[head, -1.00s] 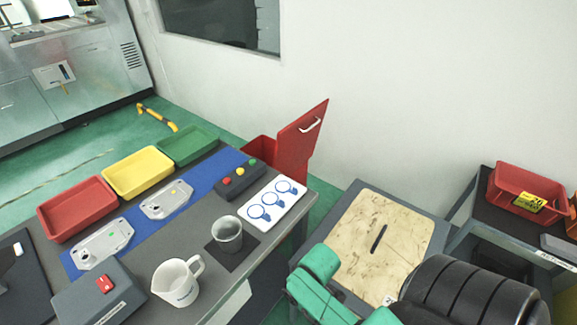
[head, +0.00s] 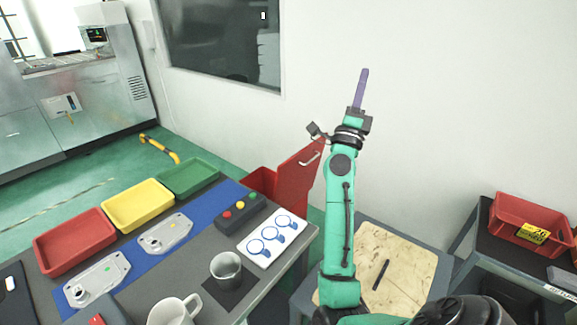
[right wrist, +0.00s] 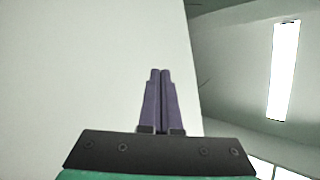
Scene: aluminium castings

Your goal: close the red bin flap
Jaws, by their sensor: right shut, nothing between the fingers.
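The red bin (head: 262,181) stands on the floor behind the grey table. Its red flap (head: 297,178) with a white handle (head: 309,159) stands up, open, on the bin's right side. My right gripper (head: 364,72) is raised above and to the right of the flap, apart from it, pointing up. Its purple fingers are together with nothing between them, as the right wrist view (right wrist: 161,72) also shows. The right wrist view holds only wall and ceiling, not the bin. My left gripper is not in view.
The grey table (head: 215,300) holds red, yellow and green trays, metal castings, a button box (head: 239,210), a metal cup (head: 225,268) and a white jug (head: 174,312). A wood-topped stand (head: 405,262) is at right, beside my arm. The wall is behind.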

